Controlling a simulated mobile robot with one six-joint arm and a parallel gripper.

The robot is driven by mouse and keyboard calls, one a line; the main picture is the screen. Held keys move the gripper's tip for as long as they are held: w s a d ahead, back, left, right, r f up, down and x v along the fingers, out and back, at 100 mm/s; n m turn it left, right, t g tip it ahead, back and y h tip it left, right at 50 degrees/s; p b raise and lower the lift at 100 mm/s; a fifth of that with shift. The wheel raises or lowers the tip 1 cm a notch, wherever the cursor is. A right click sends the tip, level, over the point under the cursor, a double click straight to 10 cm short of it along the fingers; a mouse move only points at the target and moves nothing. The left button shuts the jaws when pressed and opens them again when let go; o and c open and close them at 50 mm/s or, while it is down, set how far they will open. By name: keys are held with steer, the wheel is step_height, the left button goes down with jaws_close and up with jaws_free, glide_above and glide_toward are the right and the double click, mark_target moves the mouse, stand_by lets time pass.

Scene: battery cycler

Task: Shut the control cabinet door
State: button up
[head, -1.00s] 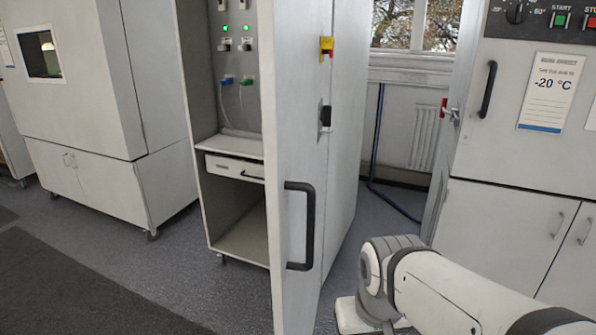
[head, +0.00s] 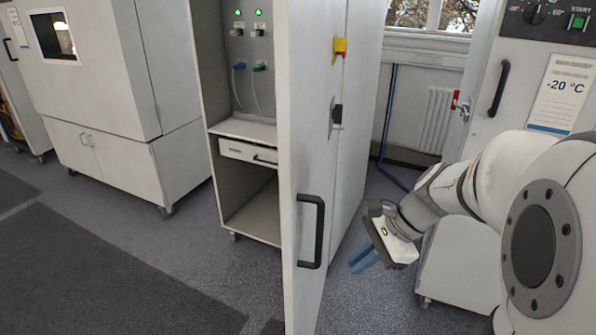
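The control cabinet stands in the middle of the head view, with its lit interior panel (head: 250,62) and inner shelf showing. Its door (head: 305,140) is swung open toward me and is seen nearly edge-on. A black bar handle (head: 318,232) is on the door's lower part. My gripper (head: 364,258), with blue fingers, is to the right of the door, near handle height and apart from it in the picture. The fingers overlap in this view, so I cannot tell their gap. Nothing is visibly held.
A white chamber (head: 95,90) on casters stands at left. Another unit with a -20 °C sign (head: 562,92) stands at right, partly behind my arm. A blue hose (head: 388,130) hangs by the wall. The floor (head: 120,250) at front left is clear.

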steer(key=w+d+r+m+y, duration=0.1)
steer(key=m, duration=0.1)
steer(key=w+d+r+m+t+p, duration=0.1)
steer(key=w+r+m, duration=0.1)
steer(key=w+d+r+m+y+p, duration=0.1)
steer(key=w, duration=0.1)
steer(key=shift+r+m+t+y, duration=0.3)
steer(key=shift+r+m, duration=0.05)
steer(key=shift+m, duration=0.05)
jaws_close()
steer(key=p, duration=0.1)
glide_toward(301, 245)
step_height(301, 245, down, 4)
steer(key=a, duration=0.1)
steer(key=w+a+p, duration=0.1)
steer(key=a, duration=0.1)
steer(key=shift+f, duration=0.1)
steer(key=shift+w+a, duration=0.2)
steer(key=shift+a, duration=0.35)
